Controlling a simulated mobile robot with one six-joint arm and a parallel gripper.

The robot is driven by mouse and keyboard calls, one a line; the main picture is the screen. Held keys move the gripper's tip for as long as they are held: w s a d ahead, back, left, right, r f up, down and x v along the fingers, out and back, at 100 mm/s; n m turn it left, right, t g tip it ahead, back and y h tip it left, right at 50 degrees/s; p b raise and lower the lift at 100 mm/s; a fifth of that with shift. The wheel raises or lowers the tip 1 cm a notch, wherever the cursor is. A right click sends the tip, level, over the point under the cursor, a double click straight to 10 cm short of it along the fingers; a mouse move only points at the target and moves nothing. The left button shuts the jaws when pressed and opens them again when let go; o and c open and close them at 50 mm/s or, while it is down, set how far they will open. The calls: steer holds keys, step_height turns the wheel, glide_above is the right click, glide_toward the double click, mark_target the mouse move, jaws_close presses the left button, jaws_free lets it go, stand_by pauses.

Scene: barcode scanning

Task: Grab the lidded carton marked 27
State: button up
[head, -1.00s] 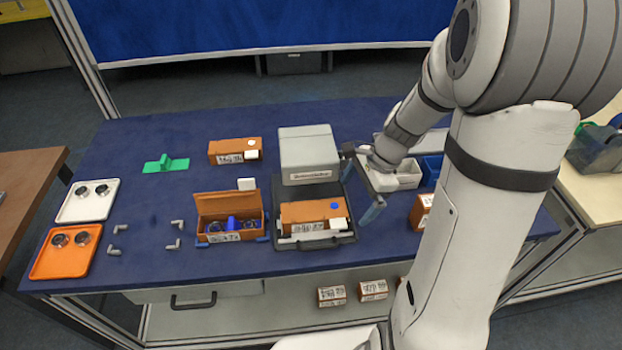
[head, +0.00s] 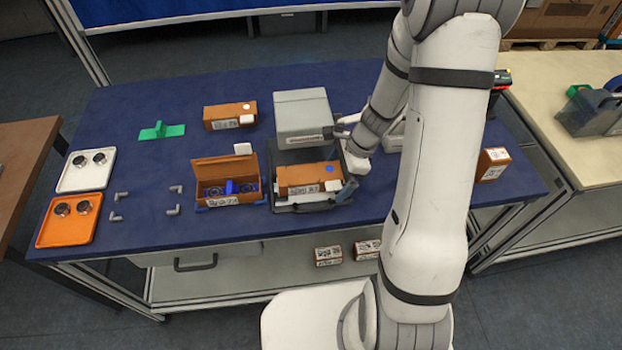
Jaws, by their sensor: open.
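A closed brown carton (head: 309,177) with a blue dot and a printed label lies on the dark tray of the grey scanner station (head: 302,118). Another closed brown carton (head: 230,115) lies at the back left, and one (head: 493,163) stands at the right table edge. A brown carton with its lid up (head: 226,182) holds blue parts. I cannot read the number 27 on any of them. My gripper (head: 343,164) is open at the right end of the carton on the tray. My arm partly hides it, and I cannot tell whether it touches the carton.
Two more cartons (head: 328,256) (head: 367,250) sit on the lower shelf. A white tray (head: 70,183) and an orange tray (head: 52,233) with round metal parts are at the left, near grey elbow pieces. A green piece (head: 161,131) lies behind. The table's left middle is mostly clear.

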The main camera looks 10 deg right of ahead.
steer(key=shift+c, duration=0.2)
steer(key=c, duration=0.9)
steer(key=shift+r, duration=0.1)
steer(key=shift+r, duration=0.1)
